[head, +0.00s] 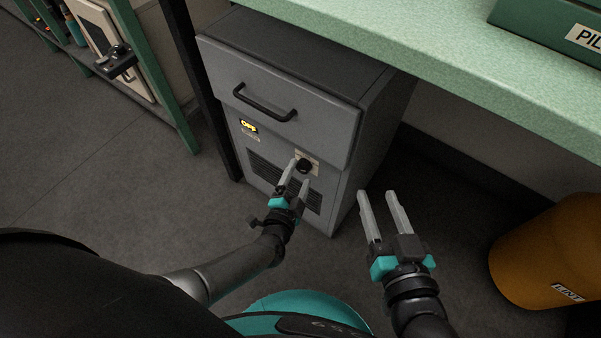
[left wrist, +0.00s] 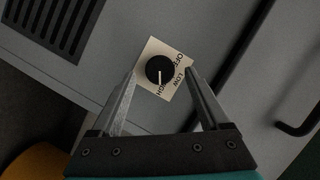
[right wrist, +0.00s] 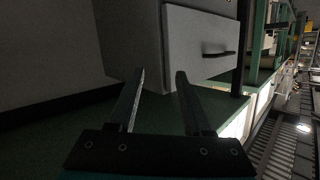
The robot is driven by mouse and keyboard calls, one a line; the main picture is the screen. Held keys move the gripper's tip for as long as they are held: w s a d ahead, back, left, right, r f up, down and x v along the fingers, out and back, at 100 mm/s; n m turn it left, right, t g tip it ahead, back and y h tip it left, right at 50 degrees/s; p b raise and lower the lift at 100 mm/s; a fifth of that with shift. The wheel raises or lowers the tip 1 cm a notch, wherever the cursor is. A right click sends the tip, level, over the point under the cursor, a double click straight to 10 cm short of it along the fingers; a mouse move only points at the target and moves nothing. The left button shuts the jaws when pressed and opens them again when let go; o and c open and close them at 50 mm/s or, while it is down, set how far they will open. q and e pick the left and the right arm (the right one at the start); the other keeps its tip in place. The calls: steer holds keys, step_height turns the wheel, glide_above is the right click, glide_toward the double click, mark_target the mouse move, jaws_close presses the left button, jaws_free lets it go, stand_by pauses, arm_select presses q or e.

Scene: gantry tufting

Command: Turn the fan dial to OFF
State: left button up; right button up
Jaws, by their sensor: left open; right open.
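The fan dial (head: 304,165) is a round black knob on a cream label plate on the front of a grey cabinet (head: 290,90). In the left wrist view the dial (left wrist: 160,70) has a white pointer line. The plate reads OFF, LOW and HIGH, and the pointer is toward HIGH. My left gripper (head: 299,171) is open at the cabinet front, its fingertips close to the dial, one on each side in the left wrist view (left wrist: 162,70). I cannot tell whether they touch it. My right gripper (head: 377,194) is open and empty, right of the cabinet.
A lit yellow sign (head: 248,126) seems to read OFF. A drawer handle (head: 264,103) juts out above the dial, and a vent (head: 265,170) lies below left. A green worktop (head: 440,60) overhangs the cabinet. An orange LINT bin (head: 550,250) stands at right.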

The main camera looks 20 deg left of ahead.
arm_select(q)
steer(key=shift+b+x, duration=0.5)
steer(key=shift+x, duration=0.55)
arm_select(e)
steer(key=shift+s+a+r+m+t+y, duration=0.15)
steer(key=shift+s+a+r+t, duration=0.15)
steer(key=shift+t, duration=0.25)
steer(key=shift+s+a+r+m+t+y, duration=0.2)
steer(key=shift+r+t, duration=0.2)
steer(key=shift+t, duration=0.15)
arm_select(q)
steer(key=shift+c, duration=0.2)
steer(key=shift+s, duration=0.1)
jaws_close()
